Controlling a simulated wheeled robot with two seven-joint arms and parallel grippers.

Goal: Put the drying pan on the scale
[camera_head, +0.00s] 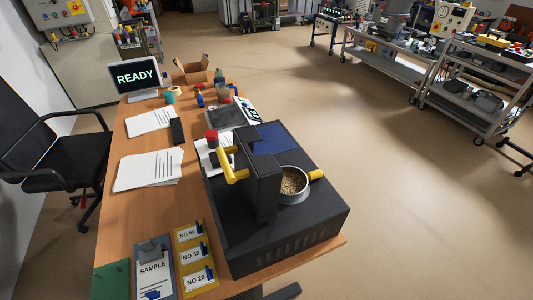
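The drying pan (293,183) looks like a round silver pan with a yellow handle (316,175) pointing right. It holds brown granules and sits on the black machine (305,225) at the front right of the desk, just right of the machine's upright part. The scale (226,117) seems to be the dark flat plate behind the machine, with a small display (253,115) at its right; its top looks bare, though the machine hides part of that area. Neither of my grippers shows in this view.
Open floor lies to the right.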

